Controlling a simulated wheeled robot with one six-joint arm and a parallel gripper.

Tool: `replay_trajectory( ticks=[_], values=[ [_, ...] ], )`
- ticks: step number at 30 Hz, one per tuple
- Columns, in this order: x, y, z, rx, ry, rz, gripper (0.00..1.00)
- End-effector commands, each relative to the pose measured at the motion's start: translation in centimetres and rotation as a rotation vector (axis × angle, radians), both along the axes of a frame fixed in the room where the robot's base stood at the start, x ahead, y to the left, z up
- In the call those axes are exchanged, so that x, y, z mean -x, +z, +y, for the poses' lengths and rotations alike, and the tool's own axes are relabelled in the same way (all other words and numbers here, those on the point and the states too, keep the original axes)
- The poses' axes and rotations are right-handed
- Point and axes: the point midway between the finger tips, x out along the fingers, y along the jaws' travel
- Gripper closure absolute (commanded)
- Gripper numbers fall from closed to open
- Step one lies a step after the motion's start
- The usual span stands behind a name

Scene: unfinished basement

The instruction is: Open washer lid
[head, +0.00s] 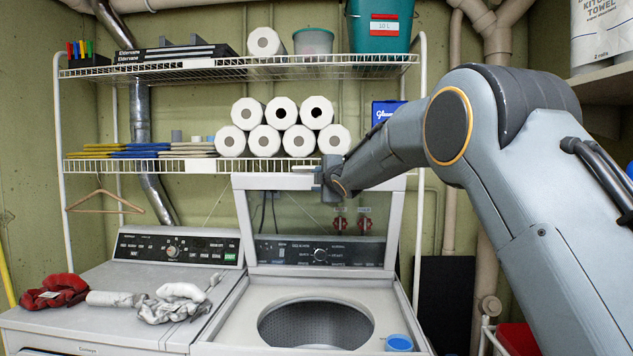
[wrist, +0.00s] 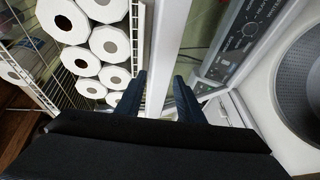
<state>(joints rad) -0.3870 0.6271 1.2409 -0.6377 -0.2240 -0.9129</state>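The washer (head: 232,318) stands at the centre with its tub opening exposed. Its lid (head: 384,238), a white frame around a clear pane, stands raised about upright behind the opening. My gripper (head: 331,186) is at the lid's top edge, right of its middle. In the wrist view the two dark fingers of my gripper (wrist: 162,90) stand apart, one on each side of the white lid frame (wrist: 168,50). A gap shows between frame and right finger; contact on the left is unclear. The tub (wrist: 305,80) shows at the right of the wrist view.
A wire rack (head: 240,166) with stacked paper rolls (head: 264,143) is close behind the lid. A dryer (head: 100,310) with gloves (head: 182,302) on it stands to the left. A blue cup (head: 399,343) sits at the washer's front right. Pipes (head: 452,215) run down the wall at right.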

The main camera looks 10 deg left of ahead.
Motion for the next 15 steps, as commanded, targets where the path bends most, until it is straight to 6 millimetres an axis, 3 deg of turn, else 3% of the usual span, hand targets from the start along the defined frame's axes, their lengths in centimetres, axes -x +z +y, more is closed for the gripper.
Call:
replay_trajectory(
  ticks=[15],
  values=[
    [5.3,0.7,-3.0,-0.002,0.001,-0.003,0.66]
  ],
)
